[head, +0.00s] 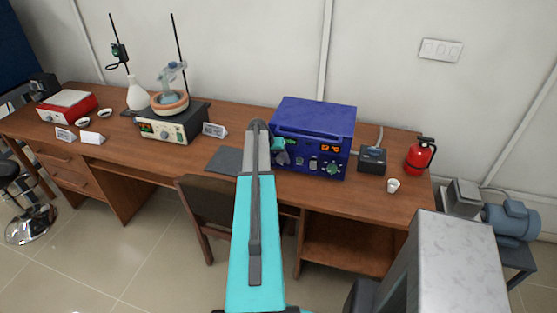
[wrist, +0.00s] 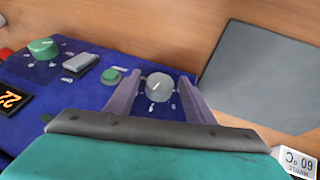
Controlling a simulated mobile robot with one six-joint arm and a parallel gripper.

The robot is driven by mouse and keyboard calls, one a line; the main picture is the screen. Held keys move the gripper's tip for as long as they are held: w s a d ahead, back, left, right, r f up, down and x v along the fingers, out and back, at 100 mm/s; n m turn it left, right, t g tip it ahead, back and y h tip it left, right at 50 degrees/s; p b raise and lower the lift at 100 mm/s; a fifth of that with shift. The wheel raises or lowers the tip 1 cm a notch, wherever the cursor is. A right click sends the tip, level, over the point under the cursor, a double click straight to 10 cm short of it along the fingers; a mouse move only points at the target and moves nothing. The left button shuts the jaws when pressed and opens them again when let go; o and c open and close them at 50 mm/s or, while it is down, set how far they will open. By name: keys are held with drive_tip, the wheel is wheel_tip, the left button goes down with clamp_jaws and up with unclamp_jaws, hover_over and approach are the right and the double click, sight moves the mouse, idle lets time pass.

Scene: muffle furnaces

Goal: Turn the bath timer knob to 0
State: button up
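The blue apparatus (head: 312,125) stands on the wooden bench, its front panel carrying an orange display, knobs and buttons. In the wrist view its blue panel (wrist: 100,92) shows a round grey knob (wrist: 159,88) with white marks around it; a short pale pointer shows on its face, but I cannot read its setting. My gripper (wrist: 159,80) is open, one finger on each side of this knob, with blue panel visible in both gaps. In the head view my teal arm covers the left end of the panel, and the grey knob is hidden there.
A larger green knob (wrist: 43,49), a grey switch (wrist: 80,62) and a small green button (wrist: 111,76) share the panel. A dark flat mat (head: 225,160) lies left of the apparatus. A white cup (head: 393,185) and a red extinguisher (head: 420,155) stand right.

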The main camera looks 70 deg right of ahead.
drive_tip(key=c, duration=0.8)
drive_tip(key=shift+c, duration=0.2)
drive_tip(key=shift+w+f+g+b, duration=0.1)
drive_tip(key=shift+g+b, duration=0.2)
drive_tip(key=shift+b, duration=0.3)
drive_tip(key=shift+w+f+n+g+b, duration=0.25)
drive_tip(key=shift+g+b, duration=0.45)
drive_tip(key=shift+b, duration=0.35)
drive_tip(key=g+b, duration=0.1)
drive_tip(key=b, duration=0.1)
drive_tip(key=n+g+b, duration=0.1)
drive_tip(key=g+b, duration=0.1)
drive_tip(key=shift+w+f+g+h+b, duration=0.15)
drive_tip(key=shift+g+h+b, duration=0.15)
drive_tip(key=g+b, duration=0.2)
drive_tip(key=n+g+h+b, duration=0.1)
drive_tip(key=b, duration=0.1)
drive_tip(key=shift+w+f+g, duration=0.1)
drive_tip(key=shift+f+g, duration=0.1)
drive_tip(key=shift+g, duration=0.2)
drive_tip(key=shift+r+n+g+b, duration=0.1)
drive_tip(key=shift+n+g+b, duration=0.15)
drive_tip(key=shift+g+b, duration=0.6)
drive_tip(key=o, duration=1.1)
